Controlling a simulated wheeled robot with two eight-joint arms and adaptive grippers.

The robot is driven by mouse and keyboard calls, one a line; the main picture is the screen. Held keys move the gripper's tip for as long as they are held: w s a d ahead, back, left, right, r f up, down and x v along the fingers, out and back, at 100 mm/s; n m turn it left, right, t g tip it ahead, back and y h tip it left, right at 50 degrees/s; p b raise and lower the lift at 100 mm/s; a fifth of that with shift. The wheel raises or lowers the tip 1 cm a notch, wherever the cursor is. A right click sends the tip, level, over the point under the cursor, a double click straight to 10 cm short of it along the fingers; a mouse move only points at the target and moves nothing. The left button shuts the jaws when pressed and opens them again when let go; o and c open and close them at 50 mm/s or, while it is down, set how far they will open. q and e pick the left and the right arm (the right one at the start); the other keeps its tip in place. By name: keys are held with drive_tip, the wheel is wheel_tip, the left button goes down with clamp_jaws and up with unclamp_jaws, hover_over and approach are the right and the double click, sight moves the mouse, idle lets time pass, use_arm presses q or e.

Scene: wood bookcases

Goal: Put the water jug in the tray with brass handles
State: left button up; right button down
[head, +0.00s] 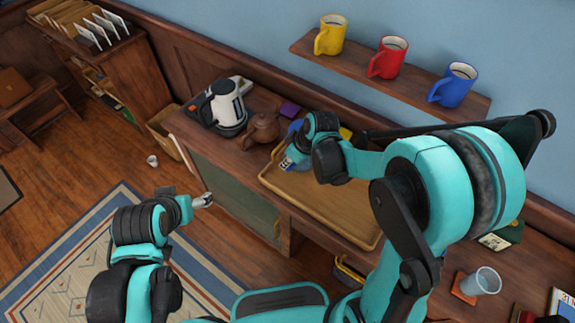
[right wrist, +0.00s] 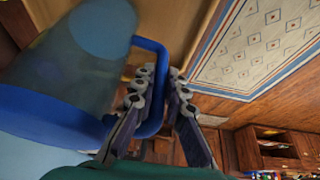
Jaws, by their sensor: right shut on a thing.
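The water jug has a blue handle (right wrist: 152,88) and a clear bluish body (right wrist: 85,45) in the right wrist view. My right gripper (right wrist: 158,85) is shut on the handle, with its fingers on either side. In the head view, my right gripper (head: 287,163) is over the left end of the wooden tray (head: 345,215), and my wrist hides most of the jug. I cannot tell whether the jug touches the tray. The open part of the tray looks empty. My left gripper (head: 203,200) is over the floor, away from the cabinet, and its jaws are unclear.
A white kettle (head: 224,106) and a brown teapot (head: 262,130) stand left of the tray. Yellow, red and blue mugs (head: 452,86) sit on a wall shelf (head: 390,75) above. A cup (head: 152,161) is on the floor.

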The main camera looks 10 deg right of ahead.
drive_tip(key=shift+f, duration=0.85)
drive_tip(key=shift+r, duration=0.1)
drive_tip(key=c, duration=1.6)
unclamp_jaws()
drive_tip(key=shift+f, duration=0.2)
drive_tip(key=shift+o, duration=0.2)
